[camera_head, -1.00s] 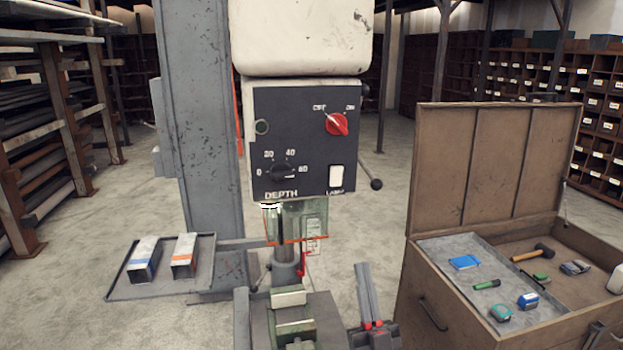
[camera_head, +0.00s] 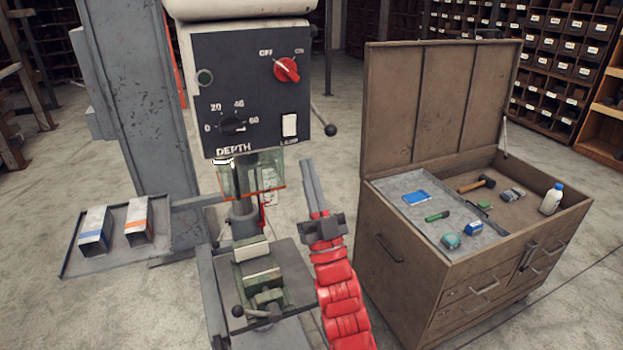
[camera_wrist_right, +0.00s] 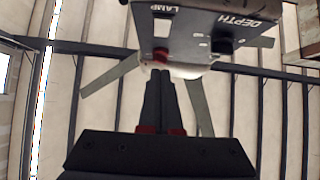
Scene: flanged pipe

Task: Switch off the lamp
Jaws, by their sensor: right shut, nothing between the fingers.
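The white rocker switch labelled LAMP (camera_head: 289,125) is at the lower right of the drill press's dark control panel (camera_head: 250,80). The label also shows upside down at the top of the right wrist view, with the white rocker (camera_wrist_right: 161,28) near it. A small bright white patch (camera_head: 222,161) glows under the panel, above the clear guard. My right gripper (camera_head: 308,165) is shut and empty, its fingers pointing up just below and right of the panel, apart from the switch. Its fingertips (camera_wrist_right: 160,76) show in the wrist view. My left gripper is not in view.
A red OFF/ON knob (camera_head: 287,70) sits above the rocker, and a depth dial (camera_head: 233,126) left of it. A ball-ended lever (camera_head: 330,130) sticks out at the right. The clear guard (camera_head: 252,178) hangs below. A brown tool chest (camera_head: 440,110) stands right.

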